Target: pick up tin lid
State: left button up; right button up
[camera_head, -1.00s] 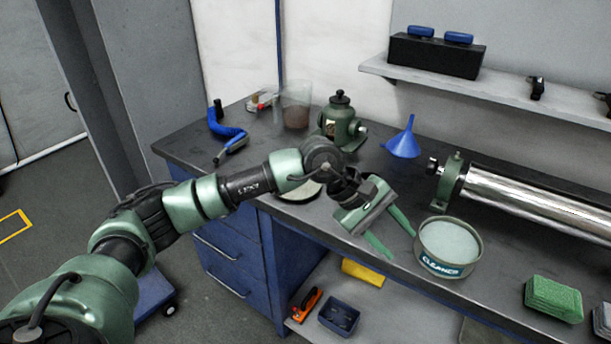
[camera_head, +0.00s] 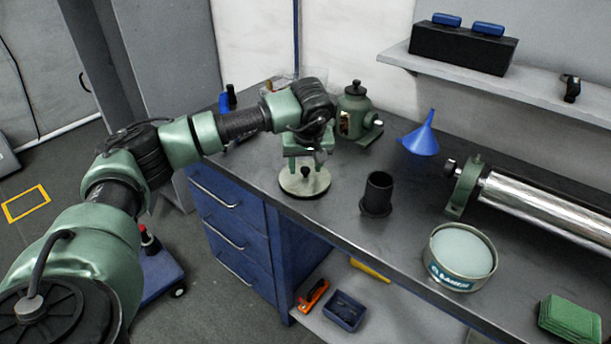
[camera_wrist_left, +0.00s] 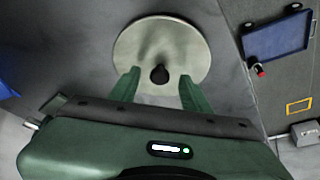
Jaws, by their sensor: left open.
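The tin lid (camera_head: 314,186) is a pale round disc with a dark knob in its middle, lying flat on the grey workbench near its left front edge. It also shows in the left wrist view (camera_wrist_left: 187,47), with the knob between the fingertips. My left gripper (camera_head: 304,172) is above the lid, fingers pointing down. In the left wrist view the gripper (camera_wrist_left: 158,88) is open, one finger on either side of the knob. I cannot tell whether the fingers touch the lid. The round tin (camera_head: 461,256) labelled as cleaner, filled with pale material, stands to the right. My right gripper is not in view.
A black cup-like holder (camera_head: 377,193) stands between lid and tin. A green oiler-like pot (camera_head: 355,112) and a blue funnel (camera_head: 421,138) are behind. A metal roller (camera_head: 550,205) and green pads (camera_head: 570,320) are at right. Blue drawers (camera_head: 230,215) sit under the bench.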

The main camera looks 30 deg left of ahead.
pick_arm(q)
jog(key=shift+w+f, duration=0.1)
jog(key=shift+f, duration=0.25)
grip_shut()
jog(key=shift+r, duration=0.15)
